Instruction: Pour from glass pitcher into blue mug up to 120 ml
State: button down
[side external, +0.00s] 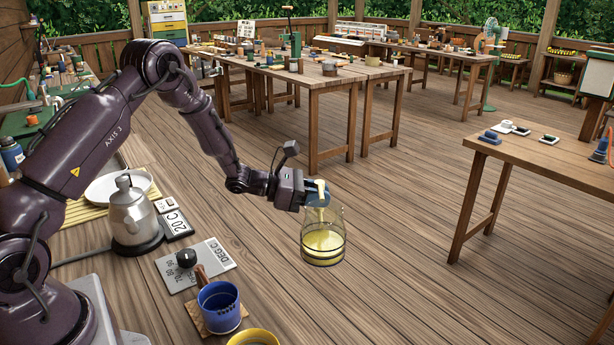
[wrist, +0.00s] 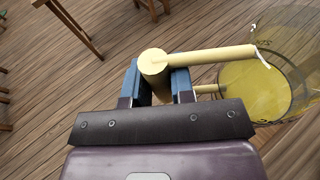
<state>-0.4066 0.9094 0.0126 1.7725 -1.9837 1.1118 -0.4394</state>
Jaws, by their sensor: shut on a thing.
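The glass pitcher (side external: 323,241) is clear, with yellow liquid in its lower part and a pale yellow handle. It looks close to upright and is held out beyond the bench, to the right of the mug. My gripper (side external: 315,195) is shut on its handle. In the wrist view the blue fingers of my gripper (wrist: 163,82) close on the pale handle, and the pitcher (wrist: 262,85) with its yellow liquid shows at the right. The blue mug (side external: 219,305) stands on a small wooden coaster (side external: 195,316), its brown handle towards the back left. Its inside looks dark; any level is unclear.
A yellow-rimmed vessel (side external: 253,338) is cut off at the bottom edge near the mug. A metal kettle (side external: 131,215), a plate (side external: 112,189) and a grey DEG C panel with a black knob (side external: 187,257) stand left. A wooden table (side external: 545,160) stands at right.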

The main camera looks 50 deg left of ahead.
notch_tip(320, 180, down, 9)
jog(key=s+a+m+g+h, duration=0.1)
jog(key=a+m+g+h, duration=0.1)
jog(key=m+g+h, duration=0.45)
jog(key=r+m, duration=0.1)
jog(key=s+r+m+g, duration=0.2)
jog(key=shift+s+d+r+m, duration=0.2)
jog(key=shift+d+r+m, duration=0.15)
jog(key=shift+d+r, duration=0.05)
jog(key=shift+s+d+r+m+t, duration=0.15)
jog(key=shift+s+r+m+t, duration=0.05)
jog(key=shift+s+r+m, duration=0.4)
jog(key=shift+s+d+r+m+t, duration=0.15)
jog(key=shift+s+r+m, duration=0.25)
jog(key=shift+s+r, duration=0.25)
